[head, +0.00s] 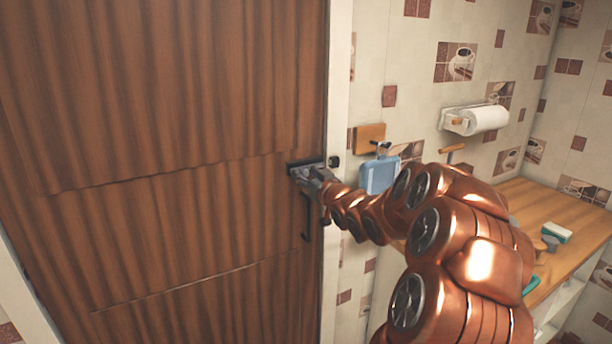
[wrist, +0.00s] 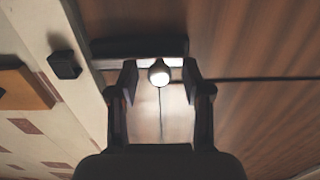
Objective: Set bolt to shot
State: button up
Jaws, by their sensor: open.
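The bolt (head: 303,163) is a dark housing on the brown wooden door near its right edge. In the wrist view the bolt housing (wrist: 135,46) runs across the top, with a pale round knob (wrist: 159,72) below it. The dark keeper (head: 335,162) sits on the white door frame; it also shows in the wrist view (wrist: 65,65), with a gap between it and the housing. My gripper (head: 309,176) is at the bolt, its fingers (wrist: 160,82) open on either side of the knob. I cannot tell whether either finger touches it.
A dark door handle (head: 306,217) is below the bolt. Right of the frame, a wooden block (head: 369,138) and a blue item (head: 379,175) are on the tiled wall. A paper-towel roll (head: 488,119) hangs above a wooden counter (head: 535,205).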

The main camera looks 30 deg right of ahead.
grip_shut()
dwell(0.4)
